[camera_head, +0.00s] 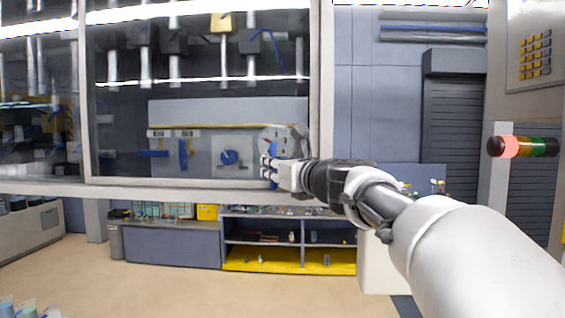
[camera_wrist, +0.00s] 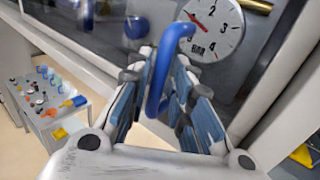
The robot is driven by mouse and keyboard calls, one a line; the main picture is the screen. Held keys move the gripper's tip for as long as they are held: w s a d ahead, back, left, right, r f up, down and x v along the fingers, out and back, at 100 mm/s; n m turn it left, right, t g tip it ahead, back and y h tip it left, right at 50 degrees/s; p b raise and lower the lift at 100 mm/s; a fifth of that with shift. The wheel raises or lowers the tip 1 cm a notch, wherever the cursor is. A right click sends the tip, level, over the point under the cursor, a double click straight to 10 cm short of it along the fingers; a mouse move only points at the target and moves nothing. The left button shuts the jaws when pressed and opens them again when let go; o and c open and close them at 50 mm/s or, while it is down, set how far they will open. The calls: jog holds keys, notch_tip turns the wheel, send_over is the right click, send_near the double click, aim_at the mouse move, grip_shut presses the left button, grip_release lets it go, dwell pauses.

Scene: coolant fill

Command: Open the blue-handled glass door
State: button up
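The glass door (camera_head: 200,95) is a large clear pane in a pale frame across the upper left of the head view. Its blue handle (camera_head: 274,150) is near the lower right corner of the pane. In the wrist view the blue bar handle (camera_wrist: 160,75) stands between the two finger sets of my gripper (camera_wrist: 165,95). The fingers are spread, with gaps visible beside the handle. In the head view my gripper (camera_head: 272,172) is at the door's lower right, partly covering the handle. The door looks closed in its frame.
Behind the glass are a dial gauge (camera_wrist: 212,28) and a blue round knob (camera_head: 229,157). Below the door stand a shelf unit with yellow edges (camera_head: 290,264) and a grey bench (camera_head: 170,245). A red, amber and green signal lamp (camera_head: 522,146) juts in at right.

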jog(key=shift+w+a, duration=0.2)
jog(key=shift+w, duration=0.1)
grip_shut()
dwell(0.5)
